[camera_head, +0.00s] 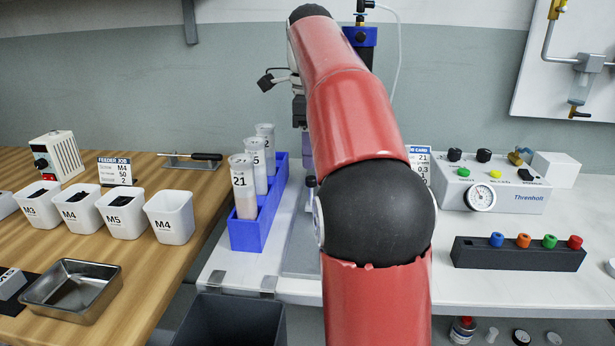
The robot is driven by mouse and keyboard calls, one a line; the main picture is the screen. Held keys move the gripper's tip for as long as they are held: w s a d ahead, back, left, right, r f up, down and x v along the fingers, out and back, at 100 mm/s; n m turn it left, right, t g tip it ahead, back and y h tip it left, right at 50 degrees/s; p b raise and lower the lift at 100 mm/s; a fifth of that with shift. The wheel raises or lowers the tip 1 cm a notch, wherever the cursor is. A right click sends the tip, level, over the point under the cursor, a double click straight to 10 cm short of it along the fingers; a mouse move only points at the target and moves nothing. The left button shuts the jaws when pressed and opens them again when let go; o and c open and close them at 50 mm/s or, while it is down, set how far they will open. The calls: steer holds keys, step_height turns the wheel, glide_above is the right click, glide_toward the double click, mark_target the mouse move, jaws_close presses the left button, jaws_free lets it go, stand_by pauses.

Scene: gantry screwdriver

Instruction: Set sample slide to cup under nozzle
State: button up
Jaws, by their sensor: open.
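My red arm with a black joint fills the middle of the view, and my gripper is not visible. Behind the arm stands a machine with a blue block (362,37) at its top and a pale base plate (300,258) on the white bench. The arm hides most of this machine. I cannot make out a nozzle, a sample slide or a cup under it. A blue rack (246,236) left of the machine holds clear tubes, the front one labelled 21 (244,186).
Labelled white bins (172,217) and a metal tray (71,291) are on the wooden bench at left. A dark bin (232,322) stands below the front edge. At right are a control box (517,200) and a black holder (517,256) with coloured caps.

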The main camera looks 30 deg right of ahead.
step_height(320, 180, down, 5)
steer(key=shift+f+b, duration=0.1)
steer(key=shift+b, duration=0.55)
jaws_close()
